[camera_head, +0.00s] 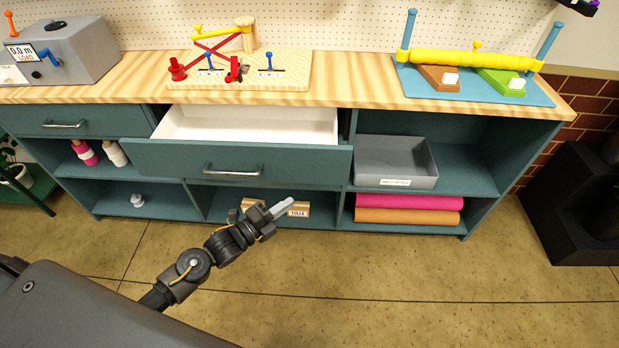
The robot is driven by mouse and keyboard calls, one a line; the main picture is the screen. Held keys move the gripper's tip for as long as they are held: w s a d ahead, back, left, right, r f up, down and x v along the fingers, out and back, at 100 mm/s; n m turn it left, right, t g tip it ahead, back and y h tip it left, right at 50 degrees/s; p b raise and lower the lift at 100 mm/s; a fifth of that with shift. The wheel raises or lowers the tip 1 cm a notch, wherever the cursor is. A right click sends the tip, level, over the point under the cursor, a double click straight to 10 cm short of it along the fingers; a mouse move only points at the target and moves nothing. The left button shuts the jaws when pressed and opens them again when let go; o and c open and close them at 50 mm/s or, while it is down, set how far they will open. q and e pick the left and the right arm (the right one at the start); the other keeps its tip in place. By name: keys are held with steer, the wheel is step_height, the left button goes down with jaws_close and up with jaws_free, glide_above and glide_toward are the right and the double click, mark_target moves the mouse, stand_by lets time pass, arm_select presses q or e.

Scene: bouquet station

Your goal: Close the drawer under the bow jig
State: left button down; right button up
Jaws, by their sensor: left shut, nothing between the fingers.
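The teal drawer (290,163) under the bow jig stands pulled out from the bench, and its white inside shows empty. Its metal handle (233,171) is on the middle of the front. The bow jig (285,72), a wooden board with red, yellow and blue parts, sits on the bench top above it. My left gripper (283,208) is shut and empty, in front of and lower in the picture than the drawer front, right of the handle. It appears apart from the drawer. My right gripper is not in view.
Another drawer (65,122) at the left is shut. A grey bin (395,163) stands on the shelf right of the open drawer, above pink and orange rolls (408,208). A box marked tulle (299,209) lies on the lower shelf behind my gripper. The floor in front is clear.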

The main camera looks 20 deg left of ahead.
arm_select(q)
steer(key=x, duration=0.3)
steer(key=a+p+x, duration=0.1)
steer(key=x, duration=0.3)
steer(key=w+x, duration=0.1)
steer(key=x, duration=0.3)
steer(key=shift+w+a+p, duration=0.1)
steer(key=shift+a+p, duration=0.25)
steer(key=shift+w+a, duration=0.15)
steer(key=shift+w, duration=0.3)
